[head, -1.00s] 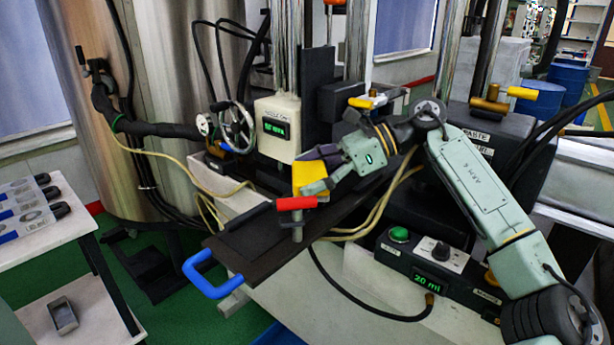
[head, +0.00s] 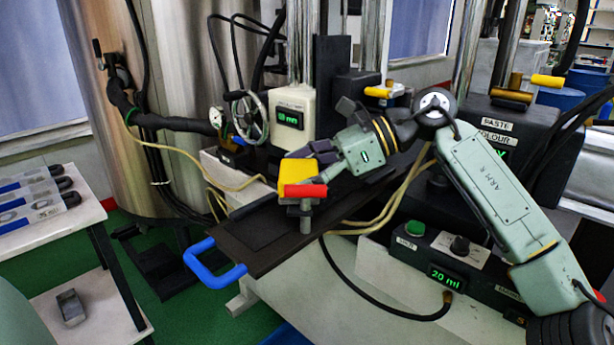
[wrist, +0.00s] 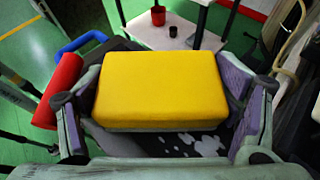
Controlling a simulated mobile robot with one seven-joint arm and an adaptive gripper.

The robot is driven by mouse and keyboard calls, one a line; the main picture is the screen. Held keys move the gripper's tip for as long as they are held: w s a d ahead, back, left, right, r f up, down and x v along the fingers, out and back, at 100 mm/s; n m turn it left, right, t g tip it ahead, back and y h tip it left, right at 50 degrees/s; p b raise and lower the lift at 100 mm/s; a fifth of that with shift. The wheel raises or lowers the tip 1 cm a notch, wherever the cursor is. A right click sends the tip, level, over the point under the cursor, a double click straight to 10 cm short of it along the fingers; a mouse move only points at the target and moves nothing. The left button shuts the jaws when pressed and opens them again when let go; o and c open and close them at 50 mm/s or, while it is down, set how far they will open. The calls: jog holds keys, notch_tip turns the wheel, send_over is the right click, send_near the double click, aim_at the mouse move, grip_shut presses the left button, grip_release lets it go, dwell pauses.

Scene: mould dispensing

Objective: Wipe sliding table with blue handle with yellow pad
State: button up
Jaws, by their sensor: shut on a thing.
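The yellow pad (head: 297,172) is held between the fingers of my gripper (head: 311,158), above the sliding table. In the wrist view the pad (wrist: 162,88) fills the space between both fingers of the gripper (wrist: 163,100). The dark sliding table (head: 262,238) extends toward the lower left, with its blue handle (head: 213,265) at the near end. The handle also shows in the wrist view (wrist: 82,44). White spots (wrist: 195,143) show on a dark surface below the pad in the wrist view. I cannot tell whether the pad touches the table.
A red-handled lever (head: 305,191) on a metal post stands right by the pad; its red grip (wrist: 58,90) is close to my left finger in the wrist view. Pale hoses (head: 392,205) run beside the table. A white side table (head: 70,232) stands at the left.

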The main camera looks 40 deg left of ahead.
jog(key=shift+s, duration=0.2)
jog(key=shift+r, duration=0.1)
jog(key=shift+r+p, duration=2.1)
jog(key=shift+r, duration=0.85)
jog(key=shift+r+p, duration=1.15)
jog(key=shift+r, duration=0.4)
jog(key=shift+w+d+f, duration=0.1)
jog(key=shift+w, duration=0.05)
